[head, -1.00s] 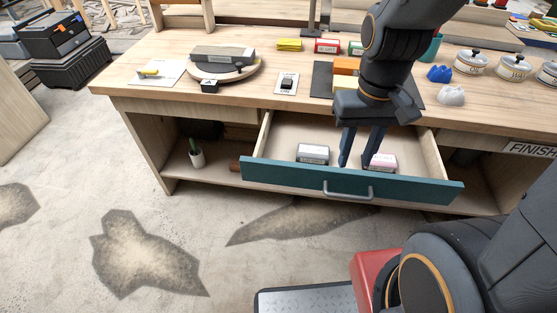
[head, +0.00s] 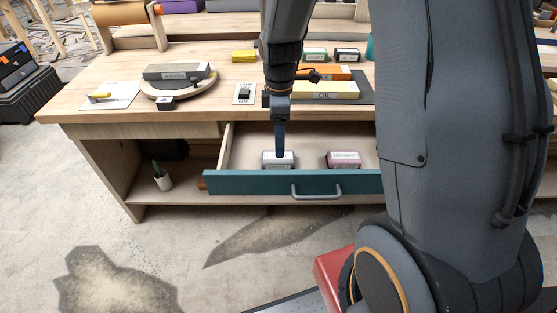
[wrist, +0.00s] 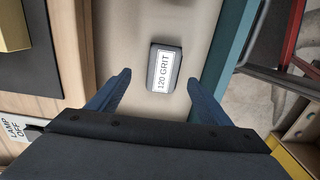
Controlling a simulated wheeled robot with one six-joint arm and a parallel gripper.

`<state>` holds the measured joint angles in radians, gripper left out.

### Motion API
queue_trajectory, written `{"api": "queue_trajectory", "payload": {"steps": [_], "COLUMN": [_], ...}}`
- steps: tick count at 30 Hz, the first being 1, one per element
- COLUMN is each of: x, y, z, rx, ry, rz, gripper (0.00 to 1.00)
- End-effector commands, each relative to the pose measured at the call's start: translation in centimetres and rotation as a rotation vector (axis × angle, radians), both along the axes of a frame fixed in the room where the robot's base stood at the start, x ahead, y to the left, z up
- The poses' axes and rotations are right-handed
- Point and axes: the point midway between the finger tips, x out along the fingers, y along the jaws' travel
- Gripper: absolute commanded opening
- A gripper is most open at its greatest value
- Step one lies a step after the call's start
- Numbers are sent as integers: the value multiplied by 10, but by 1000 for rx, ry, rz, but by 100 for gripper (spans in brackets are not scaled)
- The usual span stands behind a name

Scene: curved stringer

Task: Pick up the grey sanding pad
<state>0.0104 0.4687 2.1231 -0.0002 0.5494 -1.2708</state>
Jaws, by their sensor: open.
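The grey sanding pad (head: 278,164) lies in the open drawer, left of a pink pad. In the wrist view the grey pad (wrist: 164,68) shows a white label reading "120 GRIT" and sits ahead of my fingertips, between their lines. My gripper (head: 280,152) points down over the grey pad and hides part of it in the head view. In the wrist view my gripper (wrist: 160,84) is open, one finger on each side, with nothing held. I cannot tell the exact height of the fingertips above the pad.
The pink pad (head: 344,159) lies to the right in the same drawer. The teal drawer front (head: 262,183) with its handle (head: 316,191) stands close to the pads. The bench top (head: 215,98) overhangs behind, with a lamp switch (head: 244,93) and boxes on it.

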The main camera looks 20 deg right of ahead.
Motion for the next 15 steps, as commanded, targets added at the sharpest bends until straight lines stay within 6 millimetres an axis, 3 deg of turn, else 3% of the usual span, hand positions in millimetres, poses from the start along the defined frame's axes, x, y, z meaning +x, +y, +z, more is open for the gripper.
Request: {"api": "queue_trajectory", "payload": {"steps": [15], "x": [-6], "y": [6], "z": [-62], "rx": [0], "ry": [3], "rz": [-4], "gripper": [73]}}
